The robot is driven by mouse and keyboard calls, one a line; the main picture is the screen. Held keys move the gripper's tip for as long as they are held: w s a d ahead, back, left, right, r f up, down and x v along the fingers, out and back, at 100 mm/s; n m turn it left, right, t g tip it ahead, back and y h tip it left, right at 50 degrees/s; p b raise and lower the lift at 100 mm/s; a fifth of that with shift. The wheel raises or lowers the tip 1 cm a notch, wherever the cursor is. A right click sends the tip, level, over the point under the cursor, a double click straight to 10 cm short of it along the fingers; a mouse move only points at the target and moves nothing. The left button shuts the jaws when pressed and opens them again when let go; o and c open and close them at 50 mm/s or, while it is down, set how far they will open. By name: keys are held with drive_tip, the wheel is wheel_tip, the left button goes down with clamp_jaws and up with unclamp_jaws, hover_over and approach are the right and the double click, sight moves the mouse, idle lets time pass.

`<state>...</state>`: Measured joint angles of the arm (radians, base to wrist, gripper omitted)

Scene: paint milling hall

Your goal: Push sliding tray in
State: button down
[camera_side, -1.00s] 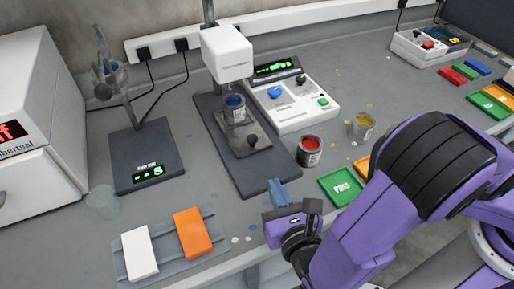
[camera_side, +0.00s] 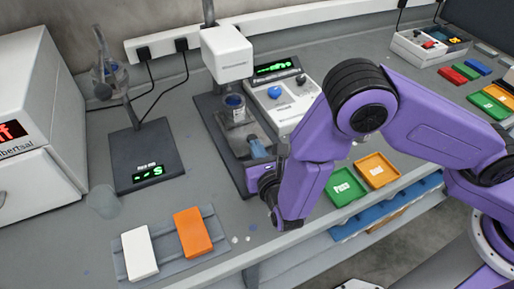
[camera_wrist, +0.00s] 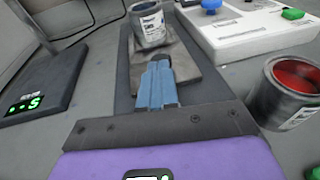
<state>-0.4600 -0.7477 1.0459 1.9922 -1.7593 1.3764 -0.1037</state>
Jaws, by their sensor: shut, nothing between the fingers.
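The sliding tray (camera_side: 231,138) is a grey plate on the dark base of a stand, under a white head (camera_side: 227,55). It also shows in the wrist view (camera_wrist: 190,72). A can with blue paint (camera_side: 235,107) stands upright on the tray's far part, and it shows at the top of the wrist view (camera_wrist: 149,27). My gripper (camera_side: 258,148) is shut and empty, with its blue fingers at the near part of the tray. In the wrist view the fingertips (camera_wrist: 157,68) lie at the tray's dark knob, mostly hidden; I cannot tell whether they touch.
A white control box (camera_side: 285,105) stands right of the base. A can of red paint (camera_wrist: 290,92) is close on the right in the wrist view. A dark scale (camera_side: 146,160) stands left. Green (camera_side: 345,187) and orange (camera_side: 377,170) trays lie to the right.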

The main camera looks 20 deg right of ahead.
sight(250, 137)
drive_tip(key=shift+w, duration=0.2)
drive_tip(key=x, duration=0.3)
drive_tip(key=shift+w+a+r, duration=0.2)
drive_tip(key=shift+w, duration=0.1)
drive_tip(key=shift+w+r, duration=0.1)
drive_tip(key=shift+w, duration=0.25)
drive_tip(key=shift+d, duration=0.1)
